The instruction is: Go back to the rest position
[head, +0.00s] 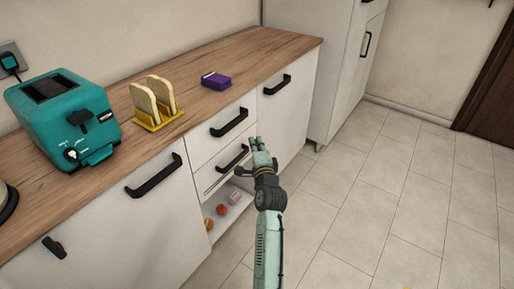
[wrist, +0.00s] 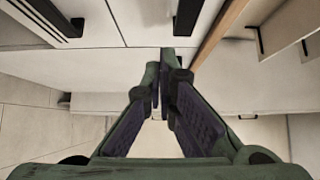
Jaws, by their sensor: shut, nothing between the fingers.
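My gripper (head: 259,146) is in front of the white drawers in the head view, with its fingers pointing toward the cabinet. It is shut and empty. In the wrist view my gripper (wrist: 160,75) shows its two dark-padded fingers meeting at the tips. Whether the tips touch a drawer front or handle cannot be told. My arm reaches up from the bottom of the head view.
The wooden worktop (head: 208,99) carries a teal toaster (head: 62,115), a yellow rack (head: 160,121) with bread slices and a purple box (head: 216,81). Small objects (head: 221,209) lie in a low open space beside my arm. The tiled floor (head: 400,200) at right is clear.

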